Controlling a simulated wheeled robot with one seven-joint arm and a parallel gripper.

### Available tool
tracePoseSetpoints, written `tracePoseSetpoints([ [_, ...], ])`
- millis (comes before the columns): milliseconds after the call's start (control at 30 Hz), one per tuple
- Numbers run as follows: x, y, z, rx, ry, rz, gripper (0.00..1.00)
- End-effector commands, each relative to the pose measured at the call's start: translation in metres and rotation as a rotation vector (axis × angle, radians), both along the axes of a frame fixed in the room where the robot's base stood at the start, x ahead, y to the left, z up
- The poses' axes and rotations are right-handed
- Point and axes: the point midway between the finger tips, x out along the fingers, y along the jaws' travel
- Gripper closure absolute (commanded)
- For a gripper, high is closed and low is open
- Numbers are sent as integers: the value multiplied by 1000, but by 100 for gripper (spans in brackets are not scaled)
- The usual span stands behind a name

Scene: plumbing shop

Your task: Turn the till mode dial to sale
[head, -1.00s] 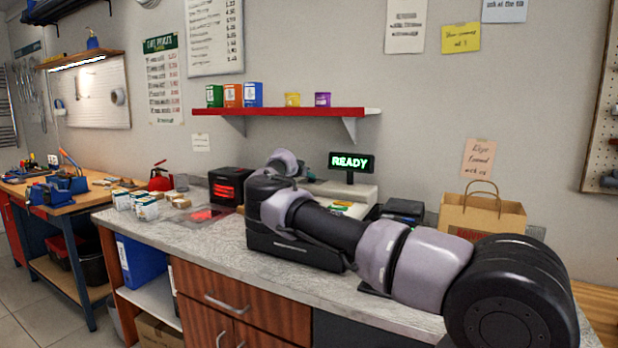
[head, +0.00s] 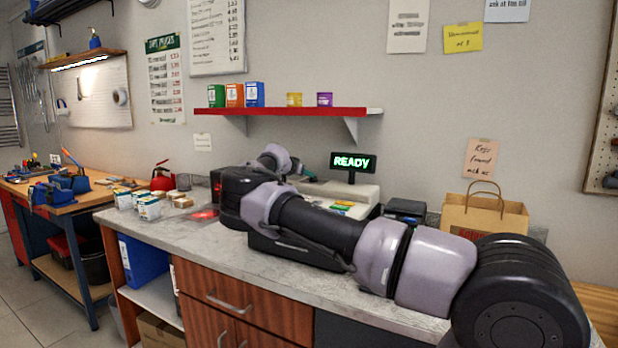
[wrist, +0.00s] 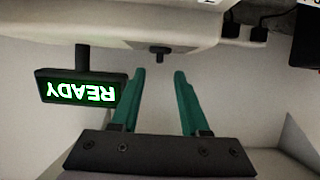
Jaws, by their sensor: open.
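The till (head: 362,193) is a cream machine on the counter with coloured keys; its upright display (head: 353,162) reads READY in green. In the wrist view the picture is upside down, with the till body (wrist: 110,22) along the top and the display (wrist: 82,90) at left. A small dark knob (wrist: 159,52), which looks like the mode dial, sticks out from the till's edge. My gripper (wrist: 159,72) is open and empty, its teal fingertips pointing at the knob, apparently just short of it, one to each side. The dial's marks cannot be read. The head view hides the dial.
A black device (head: 405,210) and a paper bag (head: 484,215) stand right of the till. Small boxes (head: 148,208) sit on the counter at left. A red shelf (head: 290,111) hangs above. My arm lies across the front of the till.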

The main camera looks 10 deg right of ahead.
Motion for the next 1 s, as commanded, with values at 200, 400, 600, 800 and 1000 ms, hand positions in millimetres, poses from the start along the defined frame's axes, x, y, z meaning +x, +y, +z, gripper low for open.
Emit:
tracePoseSetpoints([
  [200, -27, 20, 15, 1, -1, -1, 55],
  [400, -36, 26, 18, 0, 0, -1, 55],
  [600, -37, 26, 18, 0, 0, -1, 55],
  [800, -40, 4, 24, 33, 12, -34, 55],
  [1000, -69, -97, 35, 213, 96, -181, 55],
])
